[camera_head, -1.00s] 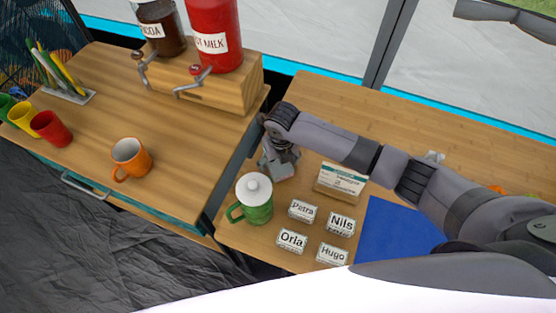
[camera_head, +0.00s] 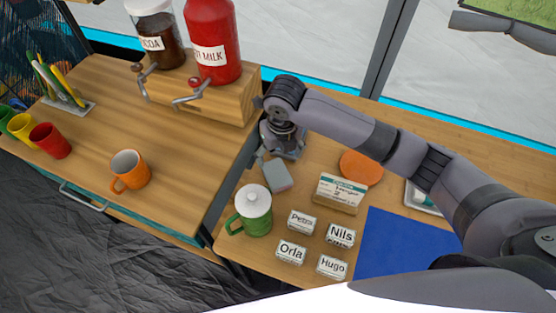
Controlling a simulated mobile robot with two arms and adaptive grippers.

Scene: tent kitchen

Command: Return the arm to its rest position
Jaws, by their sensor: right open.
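My right arm comes in from the right and reaches over the back of the right-hand table. My right gripper (camera_head: 283,148) is at its end, close to the left edge of that table and pointing down. It is open and I see nothing held in it, though its fingers are partly hidden by the wrist. My left gripper is not in view.
A card holder (camera_head: 340,192), several name tags (camera_head: 291,251), a blue mat (camera_head: 392,245) and an orange disc (camera_head: 361,167) lie on the right-hand table. The left-hand counter holds an orange mug (camera_head: 130,172) and a wooden dispenser (camera_head: 208,98) with two jars.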

